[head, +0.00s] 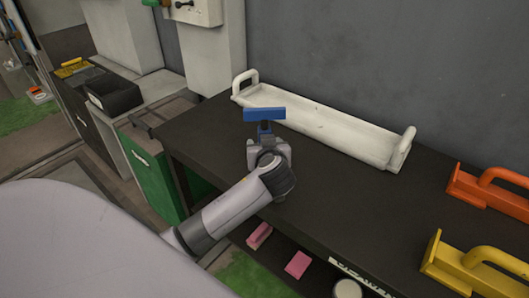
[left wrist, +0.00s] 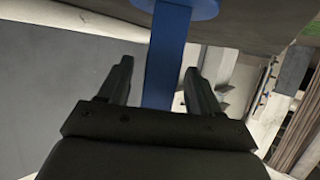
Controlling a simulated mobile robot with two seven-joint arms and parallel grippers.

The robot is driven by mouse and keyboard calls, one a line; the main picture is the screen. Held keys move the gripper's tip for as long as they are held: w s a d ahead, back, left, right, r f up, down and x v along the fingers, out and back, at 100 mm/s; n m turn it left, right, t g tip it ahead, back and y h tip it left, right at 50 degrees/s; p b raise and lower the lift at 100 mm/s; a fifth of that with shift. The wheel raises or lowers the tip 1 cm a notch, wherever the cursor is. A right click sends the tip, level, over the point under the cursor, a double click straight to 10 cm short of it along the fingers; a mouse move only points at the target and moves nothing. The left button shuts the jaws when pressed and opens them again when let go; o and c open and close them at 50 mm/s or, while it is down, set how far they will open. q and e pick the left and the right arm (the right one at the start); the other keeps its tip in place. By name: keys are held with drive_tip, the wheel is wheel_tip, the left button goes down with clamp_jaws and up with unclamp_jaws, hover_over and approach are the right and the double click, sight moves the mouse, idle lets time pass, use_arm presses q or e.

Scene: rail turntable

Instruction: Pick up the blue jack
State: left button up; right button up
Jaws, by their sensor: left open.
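The blue jack (head: 264,114) stands on the dark bench top near its left end, with a flat blue bar at its top. My left gripper (head: 266,138) is right at the jack, on its near side, and hides its lower part. In the left wrist view the blue post of the jack (left wrist: 168,55) runs between the two open fingers of my left gripper (left wrist: 157,70), closer to the right finger. Whether a finger touches it I cannot tell. My right gripper is in neither view.
A long white tray with end handles (head: 320,127) lies behind the jack along the wall. Orange (head: 490,190) and yellow (head: 470,270) handled blocks sit at the bench's right. Pink blocks (head: 298,264) lie on a lower shelf. The bench middle (head: 340,200) is clear.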

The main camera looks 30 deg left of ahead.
use_arm(q)
drive_tip(key=shift+x, duration=1.45)
drive_tip(key=shift+d+f, duration=0.1)
clamp_jaws()
drive_tip(key=shift+r, duration=0.25)
